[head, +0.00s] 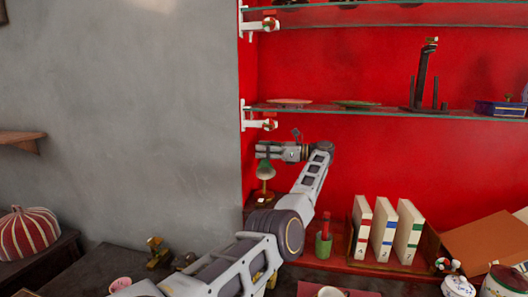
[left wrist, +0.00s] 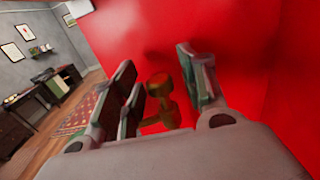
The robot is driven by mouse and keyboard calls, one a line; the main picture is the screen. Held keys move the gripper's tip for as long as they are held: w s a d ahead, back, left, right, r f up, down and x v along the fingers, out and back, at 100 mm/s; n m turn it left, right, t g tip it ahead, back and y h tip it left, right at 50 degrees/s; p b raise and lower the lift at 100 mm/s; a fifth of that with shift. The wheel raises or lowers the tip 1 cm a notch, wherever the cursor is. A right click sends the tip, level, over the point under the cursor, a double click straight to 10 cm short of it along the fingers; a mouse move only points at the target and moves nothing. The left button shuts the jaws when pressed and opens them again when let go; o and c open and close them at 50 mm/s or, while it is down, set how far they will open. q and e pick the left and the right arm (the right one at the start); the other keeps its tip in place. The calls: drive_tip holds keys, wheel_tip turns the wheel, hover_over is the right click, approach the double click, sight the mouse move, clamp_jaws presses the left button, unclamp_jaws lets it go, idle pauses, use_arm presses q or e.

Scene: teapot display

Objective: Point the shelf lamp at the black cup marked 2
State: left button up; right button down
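The shelf lamp, with a green shade (head: 266,169) and brass stem, stands at the left end of the red shelf unit. My left gripper (head: 268,150) is level with the top of the lamp, just above the shade. In the left wrist view my left gripper (left wrist: 163,80) is open, with a brass lamp part (left wrist: 160,100) between its fingers and gaps showing on both sides. A small dark object with a pale mark (head: 261,199) is below the lamp; I cannot tell whether it is the black cup marked 2. My right gripper is out of view.
A glass shelf (head: 340,108) runs just above my left gripper. A green pot (head: 323,246) and several upright numbered books (head: 383,230) stand to the right of my arm. A grey wall (head: 120,120) is on the left. A pink cup (head: 120,284) is at the bottom.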

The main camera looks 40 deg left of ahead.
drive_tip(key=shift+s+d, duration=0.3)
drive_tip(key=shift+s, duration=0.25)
use_arm(q)
drive_tip(key=shift+f+t, duration=0.1)
drive_tip(key=shift+t, duration=0.2)
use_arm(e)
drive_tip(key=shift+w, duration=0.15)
use_arm(q)
drive_tip(key=shift+m+t+y+p, duration=0.9)
drive_tip(key=shift+m+t, duration=0.4)
drive_tip(key=shift+t, duration=0.3)
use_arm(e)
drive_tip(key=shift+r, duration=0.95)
